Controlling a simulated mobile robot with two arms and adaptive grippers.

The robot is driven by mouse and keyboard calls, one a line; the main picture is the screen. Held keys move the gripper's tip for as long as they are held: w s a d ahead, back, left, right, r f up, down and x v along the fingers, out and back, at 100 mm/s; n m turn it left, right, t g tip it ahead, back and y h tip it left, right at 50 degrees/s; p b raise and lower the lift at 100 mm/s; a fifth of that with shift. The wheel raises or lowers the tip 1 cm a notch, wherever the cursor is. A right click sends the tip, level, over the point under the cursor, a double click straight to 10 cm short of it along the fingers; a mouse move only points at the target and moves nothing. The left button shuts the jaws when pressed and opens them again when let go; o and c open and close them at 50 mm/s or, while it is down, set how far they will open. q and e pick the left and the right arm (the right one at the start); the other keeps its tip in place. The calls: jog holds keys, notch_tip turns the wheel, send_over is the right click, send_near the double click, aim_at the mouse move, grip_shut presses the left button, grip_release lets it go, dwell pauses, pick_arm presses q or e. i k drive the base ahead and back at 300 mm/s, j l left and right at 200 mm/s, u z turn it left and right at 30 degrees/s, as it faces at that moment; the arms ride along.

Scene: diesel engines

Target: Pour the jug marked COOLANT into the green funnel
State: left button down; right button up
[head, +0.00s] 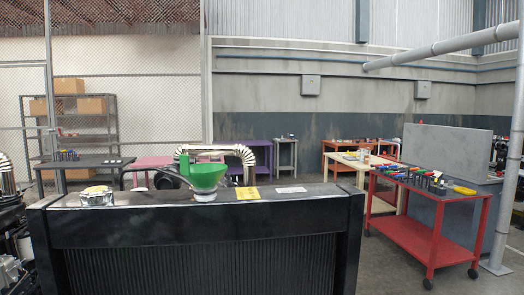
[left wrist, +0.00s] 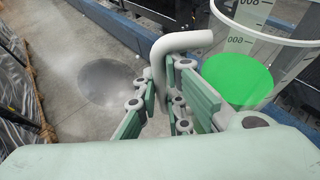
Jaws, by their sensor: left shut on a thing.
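The green funnel (head: 207,177) stands upright on a pale neck on top of the black radiator (head: 300,201) in the head view. In the left wrist view my left gripper (left wrist: 163,92) is shut on the grey bent handle (left wrist: 183,41) of a clear jug (left wrist: 291,50). The jug has printed volume marks and bright green liquid in it. Its COOLANT marking does not show. The head view shows neither the jug nor my grippers, so I cannot tell how far the jug is from the funnel.
A chrome cap (head: 97,196) sits on the radiator's left end, and a yellow label (head: 247,193) lies right of the funnel. A shiny bent pipe (head: 245,154) rises behind. A red tool cart (head: 413,235) stands at the right. The wrist view shows bare floor (left wrist: 70,135) below.

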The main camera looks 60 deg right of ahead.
aim_at(202, 176)
jog(key=z, duration=1.25)
